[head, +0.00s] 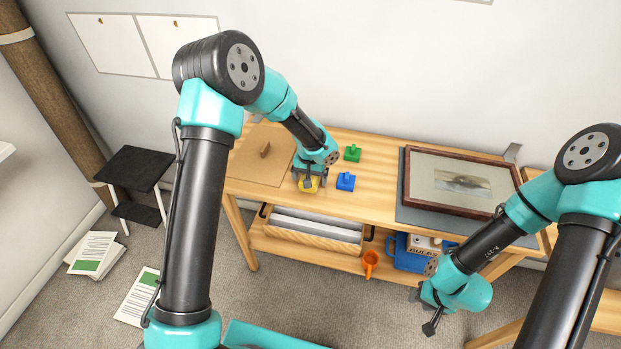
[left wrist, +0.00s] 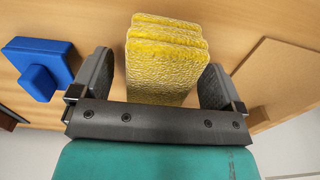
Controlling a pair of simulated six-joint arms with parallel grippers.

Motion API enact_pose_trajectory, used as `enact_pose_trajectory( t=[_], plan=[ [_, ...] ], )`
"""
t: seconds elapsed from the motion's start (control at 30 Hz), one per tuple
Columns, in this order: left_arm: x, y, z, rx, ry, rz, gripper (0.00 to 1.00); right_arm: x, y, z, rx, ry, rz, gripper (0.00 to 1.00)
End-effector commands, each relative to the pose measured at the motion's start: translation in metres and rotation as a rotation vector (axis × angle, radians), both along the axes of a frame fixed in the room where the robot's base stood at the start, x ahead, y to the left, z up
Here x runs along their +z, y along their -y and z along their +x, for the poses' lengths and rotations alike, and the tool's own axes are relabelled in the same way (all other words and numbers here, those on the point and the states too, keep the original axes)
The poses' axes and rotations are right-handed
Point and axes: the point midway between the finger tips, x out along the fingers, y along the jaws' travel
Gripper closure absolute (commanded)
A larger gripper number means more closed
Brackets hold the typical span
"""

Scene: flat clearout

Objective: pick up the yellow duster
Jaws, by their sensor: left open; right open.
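The yellow duster (left wrist: 165,62) lies on the wooden bench top, a folded, textured block in the left wrist view. In the head view the duster (head: 308,185) shows only in part beneath my left gripper (head: 310,178). My left gripper, also in the left wrist view (left wrist: 160,85), is open with one finger on each side of the duster; I cannot tell whether they touch it. My right gripper (head: 424,314) is open and empty, in front of the bench at the right, away from the duster.
A blue block (head: 345,181) and a green block (head: 352,153) with knobs stand right of the duster. A brown board (head: 255,165) lies to its left. A framed picture (head: 460,183) lies at the right.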

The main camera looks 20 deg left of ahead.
Motion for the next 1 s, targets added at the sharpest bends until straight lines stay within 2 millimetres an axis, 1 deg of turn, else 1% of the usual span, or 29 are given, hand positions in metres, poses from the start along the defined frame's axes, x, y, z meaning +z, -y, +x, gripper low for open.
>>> enact_pose_trajectory(
  t=[0.03,0.13,0.6,1.0],
  plan=[
    [-0.006,-0.0002,-0.0006,0.0,-0.002,0.0,0.06,0.0,0.0,0.0,0.0,0.0,0.0,0.57],
    [-0.0114,-0.0001,-0.0005,-0.001,-0.002,0.0,0.06,0.0,0.0,0.0,0.0,0.0,0.0,0.57],
    [-0.0112,0.0002,-0.0002,-0.001,0.0,-0.001,0.06,0.0,0.0,0.0,0.0,0.0,0.0,0.57],
    [-0.0111,0.0002,-0.0002,0.0,0.0,-0.001,0.45,0.0,0.0,0.0,0.0,0.0,0.0,0.57]
  ],
)
